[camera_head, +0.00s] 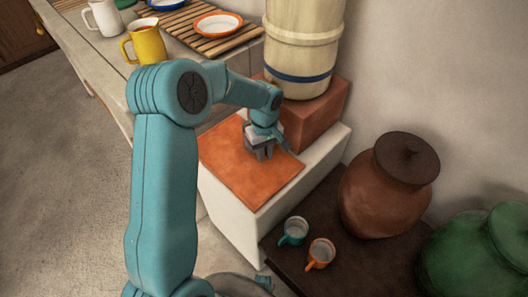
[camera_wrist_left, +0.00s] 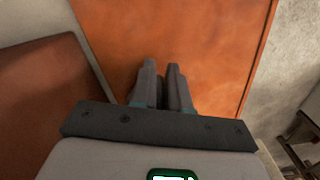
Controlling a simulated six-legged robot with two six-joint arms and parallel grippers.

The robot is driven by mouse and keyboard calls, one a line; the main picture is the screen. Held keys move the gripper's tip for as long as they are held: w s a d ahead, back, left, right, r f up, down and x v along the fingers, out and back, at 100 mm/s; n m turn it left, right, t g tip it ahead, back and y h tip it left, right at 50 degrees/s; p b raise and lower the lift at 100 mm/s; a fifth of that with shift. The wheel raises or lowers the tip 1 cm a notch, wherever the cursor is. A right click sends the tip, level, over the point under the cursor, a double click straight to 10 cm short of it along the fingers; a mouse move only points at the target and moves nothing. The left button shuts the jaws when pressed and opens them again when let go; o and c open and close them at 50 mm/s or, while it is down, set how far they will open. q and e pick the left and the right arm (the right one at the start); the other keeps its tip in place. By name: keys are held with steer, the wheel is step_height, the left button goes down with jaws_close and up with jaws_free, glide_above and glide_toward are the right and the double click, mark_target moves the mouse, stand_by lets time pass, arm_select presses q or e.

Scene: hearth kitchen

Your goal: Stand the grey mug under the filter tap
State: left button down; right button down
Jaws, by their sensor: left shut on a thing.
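My left gripper (camera_head: 265,153) is low over the orange slab (camera_head: 232,175), in front of the filter. It also shows in the left wrist view (camera_wrist_left: 163,68), its dark fingers close together and pointing at the slab (camera_wrist_left: 215,35). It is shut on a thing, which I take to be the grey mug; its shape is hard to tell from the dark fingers. The filter is a cream vessel (camera_head: 302,45) with a blue band, on a red-brown block (camera_head: 325,112). I cannot make out its tap; my arm covers part of that area. My right gripper is not in view.
A teal mug (camera_head: 293,231) and an orange mug (camera_head: 320,253) stand on a dark low table (camera_head: 345,275), near a brown lidded jar (camera_head: 387,190) and a green jar (camera_head: 480,255). A yellow jug (camera_head: 148,44) and a slatted rack (camera_head: 200,40) with plates are on the left counter.

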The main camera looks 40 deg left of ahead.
arm_select(q)
steer(key=shift+r, duration=0.1)
steer(key=shift+f, duration=0.2)
steer(key=c, duration=1.1)
jaws_free()
steer(key=shift+r, duration=0.1)
steer(key=shift+r, duration=0.15)
step_height(320, 180, up, 8)
steer(key=shift+f+p, duration=0.25)
steer(key=shift+p, duration=0.4)
